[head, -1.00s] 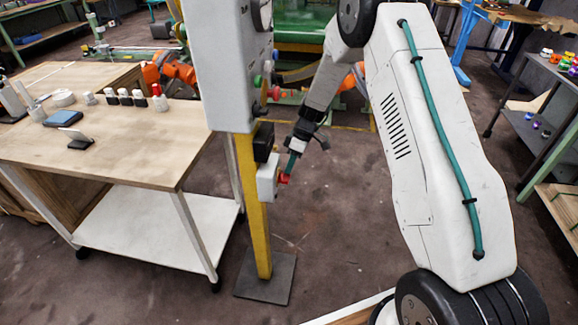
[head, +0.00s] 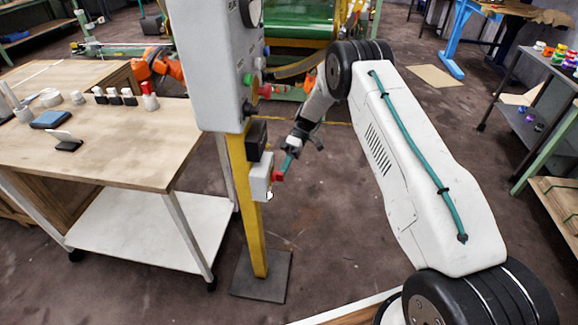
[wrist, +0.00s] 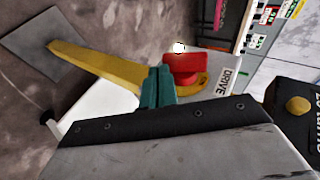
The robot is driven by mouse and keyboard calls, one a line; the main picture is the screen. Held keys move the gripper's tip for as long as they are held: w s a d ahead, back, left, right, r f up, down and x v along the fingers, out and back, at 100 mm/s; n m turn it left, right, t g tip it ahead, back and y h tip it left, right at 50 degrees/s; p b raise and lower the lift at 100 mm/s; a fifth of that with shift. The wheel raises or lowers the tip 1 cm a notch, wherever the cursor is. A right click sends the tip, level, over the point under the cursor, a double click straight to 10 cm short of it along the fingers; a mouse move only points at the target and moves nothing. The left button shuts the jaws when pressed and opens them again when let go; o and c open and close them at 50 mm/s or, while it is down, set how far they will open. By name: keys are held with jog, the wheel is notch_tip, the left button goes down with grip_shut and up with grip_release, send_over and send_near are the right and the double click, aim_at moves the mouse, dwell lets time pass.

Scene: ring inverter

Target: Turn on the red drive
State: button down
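The red drive knob (wrist: 184,68) sits on a light grey box labelled DRIVE (wrist: 225,82) in the wrist view. In the head view the red knob (head: 278,176) sticks out from the right side of the small box (head: 260,182) on the yellow post. My gripper (wrist: 160,70) has teal fingers that lie close together, seemingly shut with nothing between them. The fingertips are just left of the knob in the wrist view. I cannot tell whether they touch it. In the head view my gripper (head: 288,160) is right beside the knob.
A black box with a yellow knob (wrist: 297,105) is at the right of the wrist view. The yellow post (head: 250,225) carries a grey control cabinet (head: 212,65) above. A wooden workbench (head: 110,145) stands left. The floor right of the post is clear.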

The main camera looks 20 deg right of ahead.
jog(key=shift+s+f, duration=0.1)
jog(key=shift+s, duration=0.05)
jog(key=shift+s+a, duration=0.4)
jog(key=shift+s, duration=0.2)
dwell(0.3)
jog(key=w+d, duration=0.9)
jog(key=w, duration=0.2)
jog(key=shift+w, duration=0.4)
